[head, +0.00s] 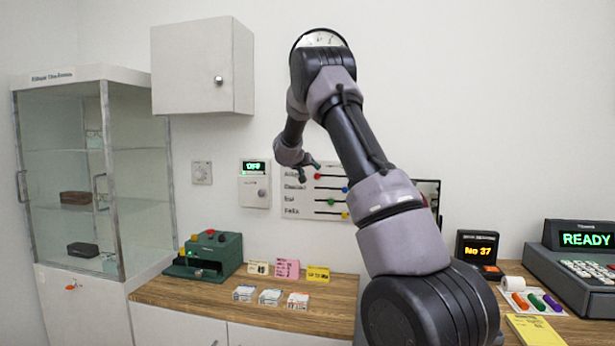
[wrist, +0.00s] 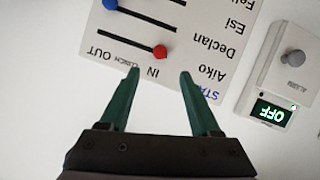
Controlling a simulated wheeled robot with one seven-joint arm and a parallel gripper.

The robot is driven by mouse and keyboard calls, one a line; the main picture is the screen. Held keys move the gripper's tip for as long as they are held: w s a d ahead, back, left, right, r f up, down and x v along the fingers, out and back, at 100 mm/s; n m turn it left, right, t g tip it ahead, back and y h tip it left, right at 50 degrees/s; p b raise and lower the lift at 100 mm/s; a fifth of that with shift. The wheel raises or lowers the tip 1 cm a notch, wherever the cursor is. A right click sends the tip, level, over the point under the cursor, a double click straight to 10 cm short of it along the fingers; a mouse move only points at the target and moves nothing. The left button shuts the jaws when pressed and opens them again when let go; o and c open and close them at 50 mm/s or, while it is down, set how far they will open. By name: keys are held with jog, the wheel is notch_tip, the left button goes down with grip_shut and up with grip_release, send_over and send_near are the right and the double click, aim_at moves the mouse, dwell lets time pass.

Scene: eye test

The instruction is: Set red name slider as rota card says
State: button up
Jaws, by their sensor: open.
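The white name board (head: 300,209) hangs on the wall and shows upside down in the wrist view (wrist: 190,12). Its red slider knob (wrist: 160,51) sits in the Aiko row, at the end by the IN label; it also shows in the head view (head: 317,176). My gripper (wrist: 159,73) is open and empty, its two green fingers pointing at the board just beside the red knob. I cannot tell whether they touch the board. In the head view my gripper (head: 309,170) is at the board's upper left. I cannot pick out the rota card; small cards on the counter are unreadable.
A blue knob (head: 345,189), a green knob (head: 331,201) and a yellow knob (head: 345,215) sit in lower rows. A wall box (head: 254,190) reading OFF is left of the board. Pink (head: 287,268) and yellow (head: 318,274) cards stand on the counter (head: 200,294) below.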

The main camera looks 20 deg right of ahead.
aim_at(317, 175)
jog(key=x, duration=1)
jog(key=shift+w+d+f, duration=0.1)
jog(key=shift+w+d, duration=0.05)
jog(key=shift+w, duration=0.05)
grip_shut()
dwell(1.1)
